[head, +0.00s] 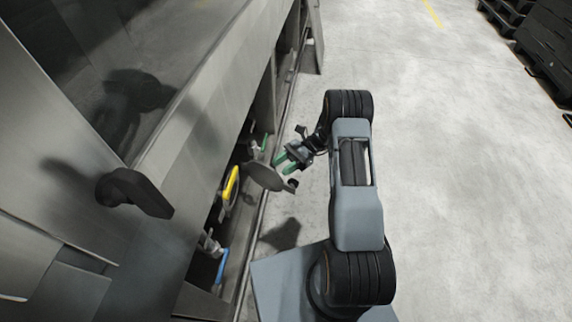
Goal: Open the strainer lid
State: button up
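The strainer lid appears to be the round grey metal disc (265,177) at the lower side of the machine. It stands out from the recess, tilted, with a small dark knob (292,185) at its right edge. My gripper (284,163) has green fingertips and is just above and right of the disc. The fingertips look apart, with nothing seen between them. I cannot tell whether they touch the disc.
A yellow handle (231,184) is left of the disc and a blue handle (222,265) is below it in the recess. A dark lever (134,192) juts from the machine front. Open concrete floor (455,190) lies right, with black pallets (548,45) at the upper right.

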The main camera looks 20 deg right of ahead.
jog(key=shift+s+r, duration=0.2)
jog(key=shift+s, duration=0.45)
jog(key=shift+s+r, duration=0.2)
jog(key=shift+s, duration=0.4)
jog(key=shift+c, duration=0.4)
